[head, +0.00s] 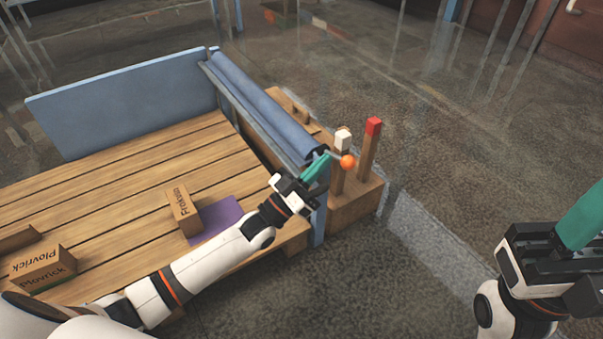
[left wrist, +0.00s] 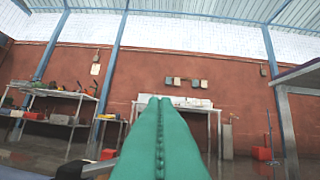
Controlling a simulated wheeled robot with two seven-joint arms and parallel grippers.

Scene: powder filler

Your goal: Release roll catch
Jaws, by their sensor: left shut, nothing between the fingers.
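A blue roll (head: 265,105) lies along the right edge of the slatted wooden table. At its near end a short grey rod carries an orange ball knob (head: 347,161), which looks like the roll catch. My left gripper (head: 321,163) is just left of the knob, by the roll's near end. Whether it touches the rod cannot be told. Its green fingers are shut together and empty, as the left wrist view (left wrist: 158,105) also shows. My right gripper (head: 582,215) is at the right edge, partly cut off, far from the catch.
A wooden block with a red-topped post (head: 373,127) and a white-topped post (head: 343,137) stands beside the knob. Cartons (head: 183,212) and (head: 42,267) and a purple mat (head: 218,222) lie on the table (head: 130,180). A blue panel (head: 125,103) stands behind. Floor at right is clear.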

